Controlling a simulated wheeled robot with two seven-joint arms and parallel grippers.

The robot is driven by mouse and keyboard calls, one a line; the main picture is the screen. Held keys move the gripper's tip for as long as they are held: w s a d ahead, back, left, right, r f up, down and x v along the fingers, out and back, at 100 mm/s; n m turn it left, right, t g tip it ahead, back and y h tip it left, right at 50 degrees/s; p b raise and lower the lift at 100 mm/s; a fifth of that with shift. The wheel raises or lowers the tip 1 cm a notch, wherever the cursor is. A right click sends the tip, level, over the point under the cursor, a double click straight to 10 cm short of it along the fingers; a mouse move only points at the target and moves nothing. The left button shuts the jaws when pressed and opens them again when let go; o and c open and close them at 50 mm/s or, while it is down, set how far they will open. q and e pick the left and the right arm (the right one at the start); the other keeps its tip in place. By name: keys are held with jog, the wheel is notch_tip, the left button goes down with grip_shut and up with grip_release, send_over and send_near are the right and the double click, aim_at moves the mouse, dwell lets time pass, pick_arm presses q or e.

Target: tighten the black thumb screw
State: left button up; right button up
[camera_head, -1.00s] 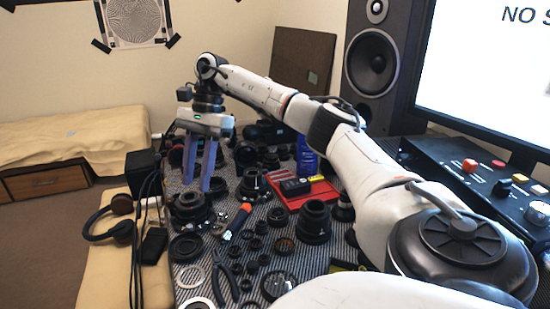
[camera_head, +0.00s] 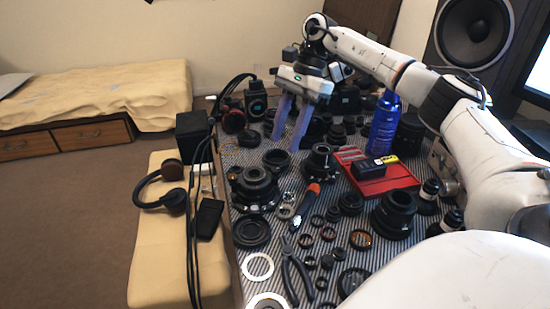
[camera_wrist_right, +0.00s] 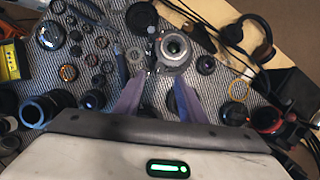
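I cannot make out the black thumb screw for certain in either view. A black lens assembly with a round base (camera_head: 253,186) sits on the striped mat. It shows in the right wrist view (camera_wrist_right: 173,47) with its glass facing up, just beyond the fingertips. My right gripper (camera_head: 286,143) is open, with two bluish fingers pointing down over the mat behind that assembly. In the right wrist view (camera_wrist_right: 153,88) the fingers are spread with nothing between them. A second black lens mount (camera_head: 320,160) stands to the right. My left gripper is out of view.
An orange-handled tool (camera_head: 312,195), pliers (camera_head: 297,277) and several rings lie in front. A red tray (camera_head: 400,178) holds a black box (camera_head: 368,169); a blue bottle (camera_head: 384,125) stands behind it. Headphones (camera_head: 160,190) and cables are at left. The mat is crowded.

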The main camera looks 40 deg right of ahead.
aim_at(276, 169)
jog(key=x, duration=0.7)
jog(key=shift+s, duration=0.1)
grip_shut()
